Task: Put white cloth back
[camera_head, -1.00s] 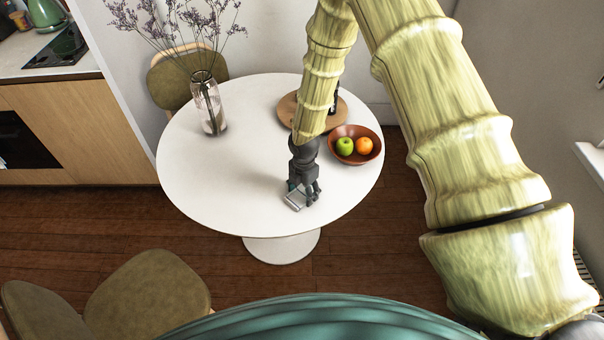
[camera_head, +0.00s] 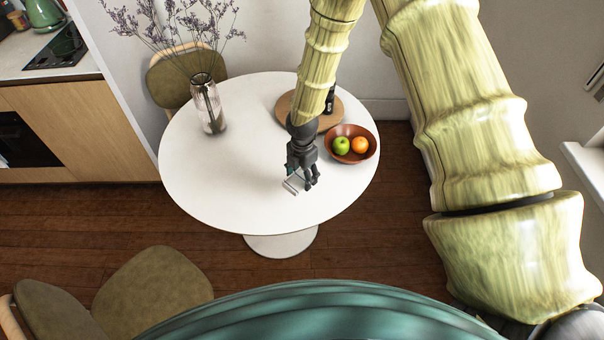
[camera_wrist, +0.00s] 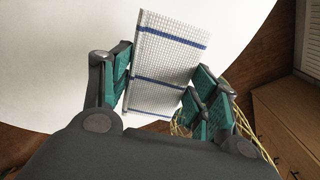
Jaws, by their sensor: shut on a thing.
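The white cloth (camera_wrist: 170,62) shows in the wrist view as a stiff-looking white piece with a fine grid and blue stripes. My gripper (camera_wrist: 162,85) has its teal fingers on both sides of the cloth and is shut on it. In the head view my gripper (camera_head: 296,184) is over the front right part of the round white table (camera_head: 225,185). A small pale part of the cloth (camera_head: 291,186) shows beside the fingers there. The rest of it is hidden by my gripper. I cannot tell whether the cloth touches the table.
A brown bowl (camera_head: 366,157) with a green apple (camera_head: 341,146) and an orange (camera_head: 360,145) stands right of my gripper. Behind are a round wooden board (camera_head: 290,108) and a dark bottle (camera_head: 330,99). A vase (camera_head: 211,112) stands at left. The table's left front is clear.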

